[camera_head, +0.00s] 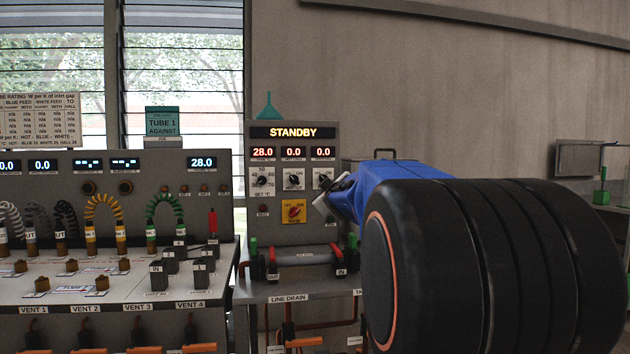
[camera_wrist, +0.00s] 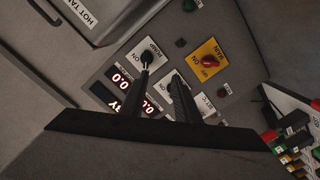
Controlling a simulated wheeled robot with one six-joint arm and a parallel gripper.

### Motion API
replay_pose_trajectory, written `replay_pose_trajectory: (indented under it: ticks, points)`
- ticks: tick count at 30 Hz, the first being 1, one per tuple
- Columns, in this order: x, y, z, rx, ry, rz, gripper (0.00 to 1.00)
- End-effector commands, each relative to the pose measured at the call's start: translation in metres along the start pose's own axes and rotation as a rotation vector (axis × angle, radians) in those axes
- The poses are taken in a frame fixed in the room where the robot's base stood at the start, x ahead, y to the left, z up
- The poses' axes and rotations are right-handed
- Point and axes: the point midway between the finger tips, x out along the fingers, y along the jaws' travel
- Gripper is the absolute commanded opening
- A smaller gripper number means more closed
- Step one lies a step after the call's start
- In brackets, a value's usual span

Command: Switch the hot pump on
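The grey control panel (camera_head: 255,152) shows STANDBY on its display (camera_head: 293,132), with 28.0, 0.0 and 0.0 below. The rightmost black knob of its upper row (camera_head: 323,179) is partly covered by my gripper in the head view. In the wrist view, the PUMP knob (camera_wrist: 147,58) has an ON mark beside it. My gripper (camera_wrist: 162,76) is open, its two dark fingers apart in front of the panel. One fingertip overlaps the lower edge of the PUMP knob; the other covers the neighbouring knob. I cannot tell whether either touches.
A red MAIN switch on a yellow plate (camera_head: 293,211) sits below the knobs. A bench (camera_head: 150,275) with hoses, plugs and vents stands to the left. Red-ended pipework (camera_head: 305,260) runs below the panel. A box labelled HOT TANK (camera_wrist: 110,15) is close by in the wrist view.

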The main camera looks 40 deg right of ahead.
Motion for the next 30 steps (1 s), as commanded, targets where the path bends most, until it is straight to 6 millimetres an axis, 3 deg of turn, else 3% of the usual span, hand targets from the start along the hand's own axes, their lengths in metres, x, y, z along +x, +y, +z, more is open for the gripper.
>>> replay_pose_trajectory:
  ticks: [3, 6, 14, 30]
  points:
    - [0.014, 0.020, 0.001, -0.035, 0.032, 0.018, 0.29]
    - [0.019, 0.025, 0.001, -0.050, 0.046, 0.022, 0.29]
    - [0.035, 0.026, 0.000, -0.051, 0.048, 0.021, 0.29]
    - [0.095, 0.026, -0.003, -0.051, 0.048, 0.020, 0.29]
